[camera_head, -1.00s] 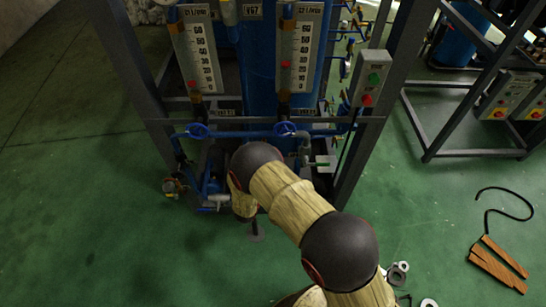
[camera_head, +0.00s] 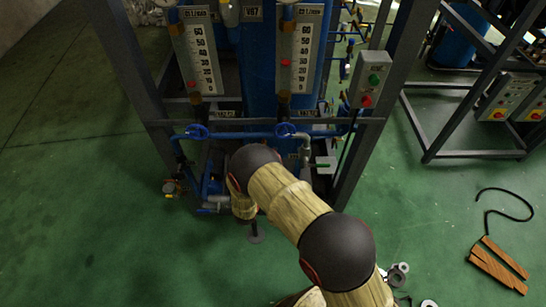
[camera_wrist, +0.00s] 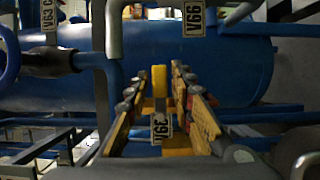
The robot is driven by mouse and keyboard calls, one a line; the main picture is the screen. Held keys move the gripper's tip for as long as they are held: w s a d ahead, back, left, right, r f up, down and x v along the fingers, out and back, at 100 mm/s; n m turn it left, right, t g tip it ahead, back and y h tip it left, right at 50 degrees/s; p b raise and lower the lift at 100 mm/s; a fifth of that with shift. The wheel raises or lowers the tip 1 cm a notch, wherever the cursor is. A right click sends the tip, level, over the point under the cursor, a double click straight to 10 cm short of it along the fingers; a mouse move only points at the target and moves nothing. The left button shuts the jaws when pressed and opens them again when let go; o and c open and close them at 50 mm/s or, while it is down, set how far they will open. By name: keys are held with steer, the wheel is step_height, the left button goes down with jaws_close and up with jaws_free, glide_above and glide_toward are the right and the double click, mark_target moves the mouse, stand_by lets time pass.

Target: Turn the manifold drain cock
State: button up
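In the wrist view, a yellow upright handle (camera_wrist: 159,82) stands in front of a blue horizontal vessel, with a tag (camera_wrist: 161,128) hanging below it that is hard to read. It looks like the drain cock's handle, but I cannot confirm this. My gripper (camera_wrist: 157,97) has its two yellow-padded fingers spread, one on each side of the handle. A gap shows at the left; the right finger is close, and contact cannot be told. In the head view, my arm hides the gripper and handle low at the front of the blue manifold pipe (camera_head: 240,135).
Blue handwheels (camera_head: 197,131) sit on the manifold, with a small gauge (camera_head: 170,188) low at the left. A switch box (camera_head: 370,79) hangs on the frame's right post. Wooden pieces (camera_head: 498,264) and loose metal rings lie on the green floor. The left floor is clear.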

steer(key=shift+o, duration=0.8)
steer(key=v, duration=1.2)
